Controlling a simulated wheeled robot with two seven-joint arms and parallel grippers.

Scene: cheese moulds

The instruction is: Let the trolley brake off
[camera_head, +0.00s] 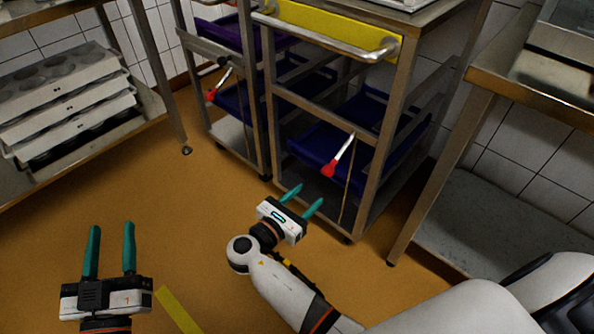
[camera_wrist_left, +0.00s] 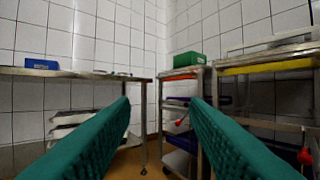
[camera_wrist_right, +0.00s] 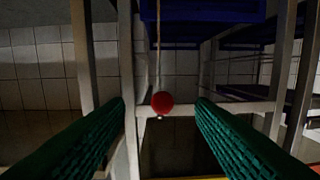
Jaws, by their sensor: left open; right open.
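The nearer trolley (camera_head: 375,190) has a yellow panel and push bar at its top. Its brake lever (camera_head: 344,152) is a pale tilted bar with a red knob (camera_head: 328,170) at its lower end. My right gripper (camera_head: 309,194) is open and empty, just below and in front of that knob. In the right wrist view the red knob (camera_wrist_right: 162,103) shows between the open fingers, ahead of them, with no contact visible. My left gripper (camera_head: 112,226) is open and empty over the floor at the lower left. The lever's pivot is not clear.
A second trolley (camera_head: 252,150) with its own red-knobbed lever (camera_head: 211,95) stands to the left. A rack (camera_head: 172,108) with stacked white moulds (camera_head: 62,105) is at the far left. A steel table (camera_head: 430,195) stands close on the right. Orange floor in front is free.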

